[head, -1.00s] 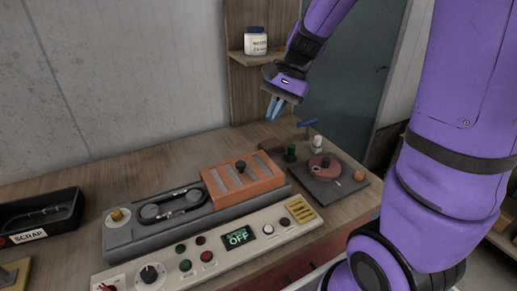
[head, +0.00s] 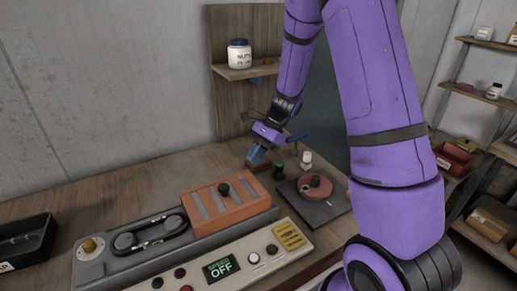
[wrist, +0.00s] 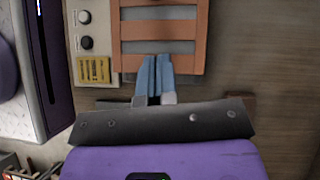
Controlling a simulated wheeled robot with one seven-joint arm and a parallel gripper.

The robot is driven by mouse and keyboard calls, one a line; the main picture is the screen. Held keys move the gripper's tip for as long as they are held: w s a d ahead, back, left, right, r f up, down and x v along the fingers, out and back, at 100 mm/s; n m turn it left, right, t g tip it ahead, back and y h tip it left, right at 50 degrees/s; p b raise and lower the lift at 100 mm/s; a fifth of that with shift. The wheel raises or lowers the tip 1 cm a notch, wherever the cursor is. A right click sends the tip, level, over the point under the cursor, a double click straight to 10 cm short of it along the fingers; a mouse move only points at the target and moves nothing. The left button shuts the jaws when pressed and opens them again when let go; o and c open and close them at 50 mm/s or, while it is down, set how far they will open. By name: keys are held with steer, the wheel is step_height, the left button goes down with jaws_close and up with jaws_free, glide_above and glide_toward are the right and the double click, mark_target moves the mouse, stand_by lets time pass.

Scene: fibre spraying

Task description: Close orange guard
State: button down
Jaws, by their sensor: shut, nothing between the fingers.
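My gripper (head: 255,160) points down, behind and right of the guard in the head view. Its blue fingers are shut and empty. In the wrist view the fingertips (wrist: 158,60) overlap the guard's near edge; I cannot tell whether they touch it.
A control panel (head: 205,277) reading OFF runs along the front. A jar (head: 239,56) stands on a shelf above. Bare bench lies behind the machine.

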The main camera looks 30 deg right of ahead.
mark_target(235, 189)
steer(key=x, duration=0.5)
steer(key=a, duration=0.3)
steer(key=shift+s+a+f, duration=0.1)
steer(key=shift+s+f, duration=0.15)
steer(key=shift+s, duration=0.05)
steer(key=shift+a+f, duration=0.1)
steer(key=shift+a, duration=0.35)
steer(key=a, duration=2.2)
steer(key=shift+s+a, duration=0.1)
steer(key=shift+a, duration=0.2)
